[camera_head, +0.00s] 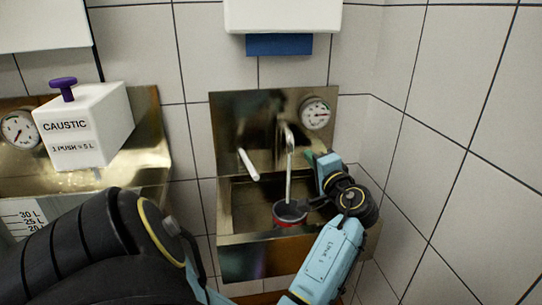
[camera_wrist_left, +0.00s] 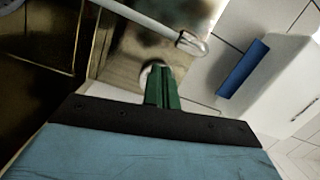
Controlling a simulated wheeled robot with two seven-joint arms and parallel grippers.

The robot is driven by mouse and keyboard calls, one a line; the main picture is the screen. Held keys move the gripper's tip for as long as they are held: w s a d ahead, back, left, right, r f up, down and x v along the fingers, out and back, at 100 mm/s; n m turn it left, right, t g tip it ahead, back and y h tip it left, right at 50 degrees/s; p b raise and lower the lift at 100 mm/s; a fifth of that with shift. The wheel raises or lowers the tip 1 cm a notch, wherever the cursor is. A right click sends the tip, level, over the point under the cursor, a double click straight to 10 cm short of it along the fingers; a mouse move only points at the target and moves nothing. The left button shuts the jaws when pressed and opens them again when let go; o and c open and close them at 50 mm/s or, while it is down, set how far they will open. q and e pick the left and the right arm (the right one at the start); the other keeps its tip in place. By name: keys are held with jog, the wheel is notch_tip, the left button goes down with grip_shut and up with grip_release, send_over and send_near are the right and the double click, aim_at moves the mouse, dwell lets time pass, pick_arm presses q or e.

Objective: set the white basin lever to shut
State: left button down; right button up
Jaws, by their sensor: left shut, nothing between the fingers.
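The white lever (camera_head: 248,164) sticks out on the left side of the steel basin unit (camera_head: 230,190), slanting down towards the front. The spout (camera_head: 287,132) is right of it, with a pale stream (camera_head: 289,180) running down to a grey cup with a red band (camera_head: 290,216) in the basin. My left gripper (camera_head: 311,158) is right of the spout, apart from the white lever. Its green fingers (camera_wrist_left: 163,88) are closed and empty in the left wrist view. A pale round part (camera_wrist_left: 150,72) shows partly hidden behind them; I cannot tell what it is. My right gripper is not in view.
A dial gauge (camera_head: 315,113) sits on the back panel above my left gripper. A white dispenser (camera_head: 282,16) with a blue lower part (camera_head: 279,44) hangs above. A white caustic box (camera_head: 85,125) with a purple knob stands left. The tiled side wall (camera_head: 440,120) bounds the right.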

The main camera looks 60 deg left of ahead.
pick_arm(q)
jog(key=s+d+f+n+g, duration=0.2)
jog(key=s+f+g, duration=0.1)
jog(key=s+g, duration=0.1)
jog(key=s+a+f+b, duration=0.1)
jog(key=s+a, duration=0.4)
jog(key=a, duration=0.6)
jog(key=shift+s+g+h, duration=0.15)
jog(key=shift+g+h, duration=0.15)
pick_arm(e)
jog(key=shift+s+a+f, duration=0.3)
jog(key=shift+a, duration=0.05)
